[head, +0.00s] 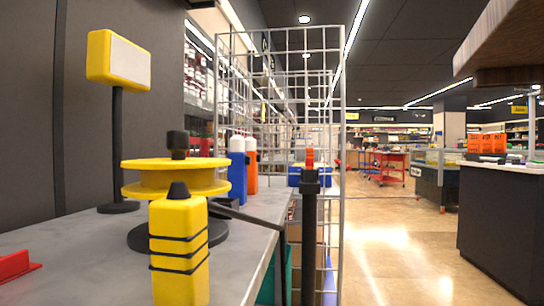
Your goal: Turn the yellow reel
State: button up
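The yellow reel (175,178) stands on a grey worktop at the left. It has two yellow flanges, a round black base (215,236) and a dark knob (178,142) on top. A yellow bottle-like block with black bands (180,255) stands in front of it and hides part of the reel and base. A thin black bar (250,218) runs from beside the reel to the right, past the worktop's edge. I cannot tell whether it is joined to the reel. My gripper is not in view, and nothing is seen touching the reel.
The grey worktop (75,255) holds a yellow sign on a black stand (118,60), a red piece (15,265) and blue and orange bottles (237,172). A wire grid (335,110) and a black post (309,235) stand to the right. Open floor (400,265) lies beyond.

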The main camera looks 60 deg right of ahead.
aim_at(156, 175)
jog(key=j+z, duration=0.3)
jog(key=k+j+z, duration=0.3)
jog(key=j, duration=0.15)
jog(key=j+z, duration=0.3)
jog(key=i+j, duration=0.2)
jog(key=i, duration=0.2)
